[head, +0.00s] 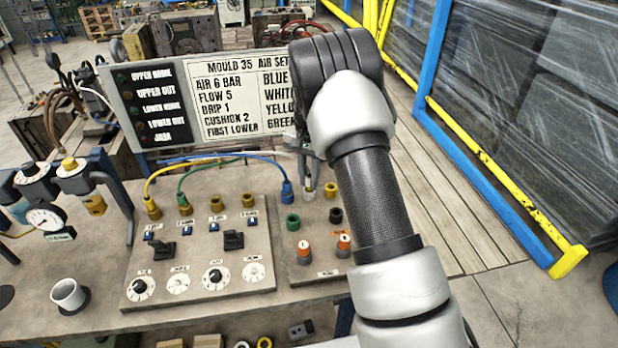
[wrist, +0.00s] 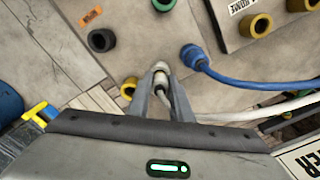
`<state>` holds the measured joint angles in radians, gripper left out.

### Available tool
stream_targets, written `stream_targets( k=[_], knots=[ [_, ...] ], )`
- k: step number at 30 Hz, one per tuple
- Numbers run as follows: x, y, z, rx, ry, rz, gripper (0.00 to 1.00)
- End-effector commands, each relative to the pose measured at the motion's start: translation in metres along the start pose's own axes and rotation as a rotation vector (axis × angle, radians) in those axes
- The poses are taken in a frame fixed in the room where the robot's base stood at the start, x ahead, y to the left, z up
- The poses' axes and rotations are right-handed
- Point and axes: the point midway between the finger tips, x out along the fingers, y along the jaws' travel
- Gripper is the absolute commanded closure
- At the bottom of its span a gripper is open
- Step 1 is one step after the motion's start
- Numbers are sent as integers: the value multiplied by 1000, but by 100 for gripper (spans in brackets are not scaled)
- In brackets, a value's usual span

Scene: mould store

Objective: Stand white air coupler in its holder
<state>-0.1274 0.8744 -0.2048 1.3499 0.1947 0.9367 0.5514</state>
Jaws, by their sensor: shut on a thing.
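My gripper (head: 306,160) is over the right-hand plate (head: 309,263) of the bench panel. It is shut on the white air coupler (wrist: 161,80), which shows pale between the fingertips (wrist: 162,88) in the wrist view. A white hose (wrist: 255,112) runs from it to the right there. In the head view the coupler's pale lower end (head: 310,194) shows just below the fingers, close to the plate. I cannot tell whether it sits in a holder or hangs above one.
A blue coupler (head: 287,191) with its blue hose stands close on the left. The left plate (head: 200,285) carries knobs and switches. A sign board (head: 200,95) rises behind.

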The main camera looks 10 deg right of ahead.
Motion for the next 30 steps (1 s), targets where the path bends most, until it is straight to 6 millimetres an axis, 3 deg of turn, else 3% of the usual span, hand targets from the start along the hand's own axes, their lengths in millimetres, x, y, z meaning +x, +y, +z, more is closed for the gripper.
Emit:
stream_targets(
  k=[28,29,30],
  knots=[
    [11,0,0,0,0,0,100],
    [11,0,0,0,0,0,78],
    [11,0,0,0,0,0,71]
  ],
)
